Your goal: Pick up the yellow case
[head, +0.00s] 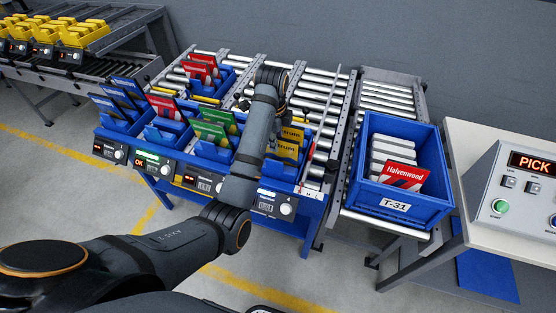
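Yellow cases (291,134) with dark lettering stand in the rightmost blue bin of the front row on the rack. My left forearm crosses in front of them and hides their left part. My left arm reaches in from the lower left, and its wrist is above and behind that bin. My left gripper (277,122) is mostly hidden behind the forearm, close to the yellow cases. I cannot tell whether its fingers are open or touch a case. My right gripper is out of view.
Other bins hold blue, red and green cases (212,130). A blue tote (400,213) marked T-31 holds white cases and a red Halvenwood case (402,175) on a roller conveyor to the right. A control box (522,190) reads PICK. Yellow bins (85,33) stand far left.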

